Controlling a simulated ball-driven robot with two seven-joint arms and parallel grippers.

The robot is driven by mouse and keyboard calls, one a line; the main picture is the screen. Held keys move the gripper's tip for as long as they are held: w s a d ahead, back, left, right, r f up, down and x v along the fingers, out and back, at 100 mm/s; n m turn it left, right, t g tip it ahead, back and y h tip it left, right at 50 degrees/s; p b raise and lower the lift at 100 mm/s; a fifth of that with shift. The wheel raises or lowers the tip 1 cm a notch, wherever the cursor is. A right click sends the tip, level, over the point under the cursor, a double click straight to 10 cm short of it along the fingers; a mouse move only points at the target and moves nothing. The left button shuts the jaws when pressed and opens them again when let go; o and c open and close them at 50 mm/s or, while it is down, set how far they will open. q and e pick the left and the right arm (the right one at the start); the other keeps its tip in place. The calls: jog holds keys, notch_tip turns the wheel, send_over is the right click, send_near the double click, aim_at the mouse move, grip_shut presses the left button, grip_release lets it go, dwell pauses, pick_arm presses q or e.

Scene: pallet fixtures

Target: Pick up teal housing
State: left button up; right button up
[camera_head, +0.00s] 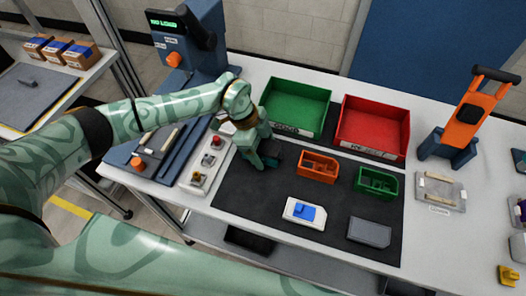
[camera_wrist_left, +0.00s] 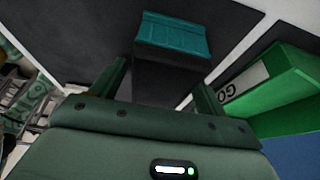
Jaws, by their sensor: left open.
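The teal housing (camera_wrist_left: 172,36) lies on the dark mat in the left wrist view, just beyond my open left fingers. In the head view the teal housing (camera_head: 271,154) shows only in part, because my left gripper covers some of it. My left gripper (camera_head: 258,164) is open and empty, at the left part of the mat beside the housing. It also shows in the left wrist view (camera_wrist_left: 162,80), with its two fingers apart. I cannot tell whether a finger touches the housing. My right gripper is not in view.
The dark mat (camera_head: 262,210) also holds an orange housing (camera_head: 318,164), a green housing (camera_head: 377,183), a white fixture with a blue part (camera_head: 304,212) and a grey plate (camera_head: 369,232). A green bin (camera_head: 297,108) and a red bin (camera_head: 372,127) stand behind. A fixture with buttons (camera_head: 204,165) is at left.

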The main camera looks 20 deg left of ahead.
pick_arm(q)
jog(key=c, duration=1.1)
jog(key=shift+c, duration=0.2)
jog(key=shift+r, duration=0.15)
